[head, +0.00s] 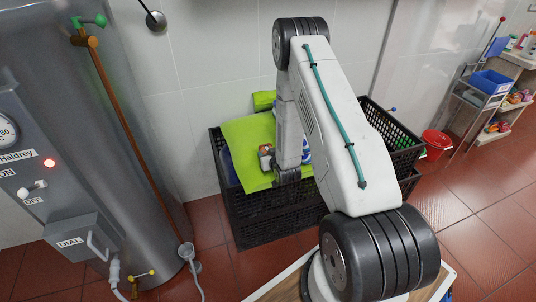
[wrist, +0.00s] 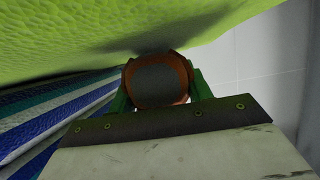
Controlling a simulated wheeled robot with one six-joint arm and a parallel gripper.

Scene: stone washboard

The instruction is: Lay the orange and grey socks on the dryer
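An orange and grey rounded bundle (wrist: 160,80), which looks like the socks, sits between the green fingers of my gripper (wrist: 160,92) in the wrist view. It has a grey face and an orange rim, and both fingers appear to touch its sides. In the head view the bundle (head: 265,157) is small, at the end of my arm, over the bright green cloth (head: 245,140) at the black crate. The green cloth hangs close above the bundle in the wrist view. I cannot make out a dryer in either view.
The black crate (head: 262,216) stands against the tiled wall; blue and white striped cloth (wrist: 60,115) lies beside my gripper. A grey boiler (head: 130,120) stands at left. A red bucket (head: 436,142) and a shelf (head: 485,95) are at right. Red floor is clear in front.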

